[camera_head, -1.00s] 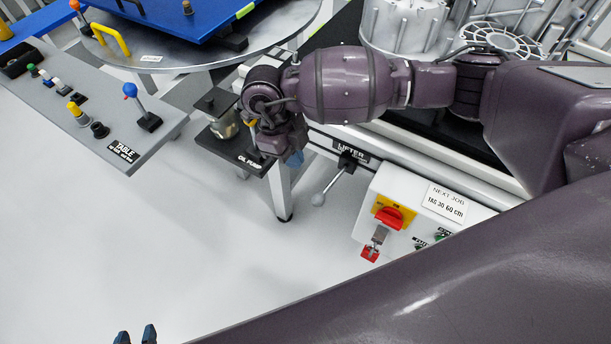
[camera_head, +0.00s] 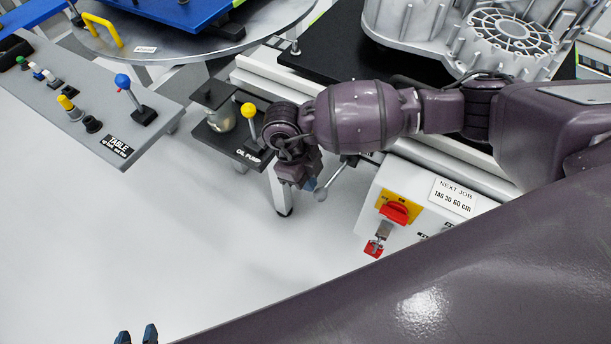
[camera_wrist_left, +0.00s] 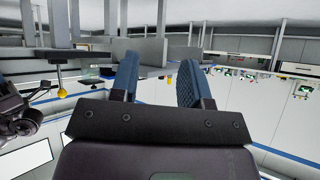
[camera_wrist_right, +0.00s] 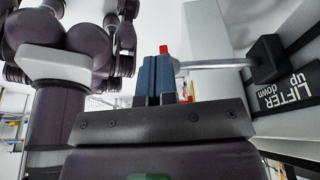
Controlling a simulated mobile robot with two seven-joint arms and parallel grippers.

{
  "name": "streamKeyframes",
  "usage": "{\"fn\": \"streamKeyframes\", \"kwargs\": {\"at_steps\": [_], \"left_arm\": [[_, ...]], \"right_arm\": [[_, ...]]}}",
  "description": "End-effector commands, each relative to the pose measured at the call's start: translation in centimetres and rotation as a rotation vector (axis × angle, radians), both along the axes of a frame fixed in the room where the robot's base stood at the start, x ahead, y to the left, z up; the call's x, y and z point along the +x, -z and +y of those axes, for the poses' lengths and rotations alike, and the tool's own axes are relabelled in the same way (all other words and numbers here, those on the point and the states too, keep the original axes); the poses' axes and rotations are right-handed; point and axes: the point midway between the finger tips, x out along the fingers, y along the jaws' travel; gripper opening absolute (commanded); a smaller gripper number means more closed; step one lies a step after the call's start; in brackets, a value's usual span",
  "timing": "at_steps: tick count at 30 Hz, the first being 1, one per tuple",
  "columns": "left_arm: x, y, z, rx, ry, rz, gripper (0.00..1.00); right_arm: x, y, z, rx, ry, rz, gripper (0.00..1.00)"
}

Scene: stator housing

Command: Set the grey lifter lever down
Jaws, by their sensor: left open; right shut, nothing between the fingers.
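The grey lifter lever (camera_head: 332,178) is a thin rod with a round grey knob at its lower left end in the head view. In the right wrist view the rod (camera_wrist_right: 218,64) runs nearly level from a black block to behind my fingers, which hide its end. My right gripper (camera_head: 311,184) is shut and empty, close beside the knob. I cannot tell whether it touches it. Its blue fingertips (camera_wrist_right: 160,62) are together in the right wrist view. My left gripper (camera_head: 137,335) is open and empty at the bottom left, far from the lever.
The LIFTER up/down label (camera_wrist_right: 288,92) is beside the lever's block. A white box (camera_head: 420,208) with a red switch stands right of the lever. The oil pump (camera_head: 222,125) with a yellow-knobbed lever is to the left. Clear floor (camera_head: 200,240) lies below.

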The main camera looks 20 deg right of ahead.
Motion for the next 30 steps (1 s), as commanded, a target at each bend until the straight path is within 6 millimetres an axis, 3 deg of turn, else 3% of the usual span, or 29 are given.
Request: {"fn": "streamKeyframes", "kwargs": {"at_steps": [5, 13, 23, 30], "left_arm": [[-0.3, 0.1, 0.1, 0.002, -0.002, 0.007, 0.43], [-0.3, -1.3, 0.4, 0.007, -0.001, -0.01, 0.43], [-0.9, -0.5, 0.4, 0.01, 0.001, 0.01, 0.43], [0.0, -2.2, 0.2, 0.004, 0.0, -0.021, 0.43]], "right_arm": [[0.0, -0.1, 0.0, -0.001, 0.0, -0.001, 0.0], [-1.3, -0.5, -0.5, 0.0, 0.0, -0.005, 0.0], [-1.7, 0.0, -0.6, 0.0, -0.001, 0.002, 0.0], [-0.9, -1.9, -0.8, -0.001, 0.003, -0.007, 0.0]]}}
